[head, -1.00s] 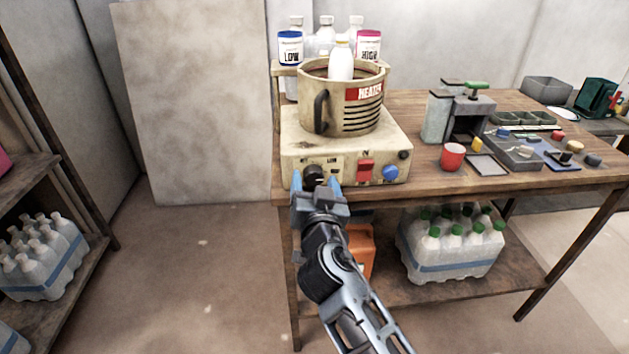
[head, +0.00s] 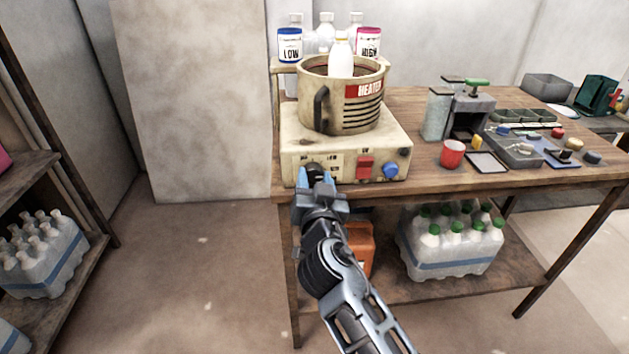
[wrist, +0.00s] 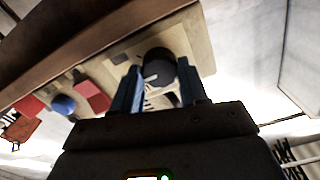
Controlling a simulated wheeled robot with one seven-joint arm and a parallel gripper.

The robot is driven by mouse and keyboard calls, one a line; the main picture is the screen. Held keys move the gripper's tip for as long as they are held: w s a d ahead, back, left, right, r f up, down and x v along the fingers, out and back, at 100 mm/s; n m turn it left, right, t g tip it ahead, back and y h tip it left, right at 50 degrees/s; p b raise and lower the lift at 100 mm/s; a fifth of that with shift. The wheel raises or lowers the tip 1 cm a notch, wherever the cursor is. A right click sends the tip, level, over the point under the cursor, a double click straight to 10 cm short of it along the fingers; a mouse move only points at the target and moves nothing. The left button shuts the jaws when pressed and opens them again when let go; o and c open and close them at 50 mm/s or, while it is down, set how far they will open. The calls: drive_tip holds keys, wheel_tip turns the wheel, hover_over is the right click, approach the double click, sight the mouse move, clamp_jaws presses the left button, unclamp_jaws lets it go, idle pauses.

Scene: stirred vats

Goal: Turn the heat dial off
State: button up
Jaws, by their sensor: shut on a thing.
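The heat dial (head: 315,168) is a black knob at the left of the front panel of the cream heater base (head: 296,141). My gripper (head: 315,177) is at the panel with its blue fingers on either side of the dial, shut on it. In the wrist view the dial (wrist: 158,66) shows dark and round between the blue fingertips (wrist: 159,76). The dial's pointer and part of the panel lettering are hidden or too small to read.
A red switch (head: 365,168) and a blue knob (head: 390,171) sit right of the dial. A pot marked HEATER (head: 340,115) with a white bottle (head: 341,55) in it stands on the base. A red cup (head: 452,153) stands farther right on the wooden table (head: 430,178).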

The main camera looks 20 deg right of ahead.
drive_tip(key=shift+n, duration=0.4)
drive_tip(key=n+b, duration=0.1)
drive_tip(key=n, duration=0.1)
drive_tip(key=shift+f+n, duration=0.1)
drive_tip(key=shift+n, duration=0.2)
drive_tip(key=n, duration=0.5)
drive_tip(key=shift+n, duration=0.3)
drive_tip(key=n, duration=0.5)
drive_tip(key=shift+a+p, duration=0.1)
drive_tip(key=shift+p, duration=0.3)
drive_tip(key=shift+n+p, duration=0.55)
drive_tip(key=shift+n, duration=1.45)
drive_tip(key=o, duration=1.1)
drive_tip(key=shift+c, duration=0.2)
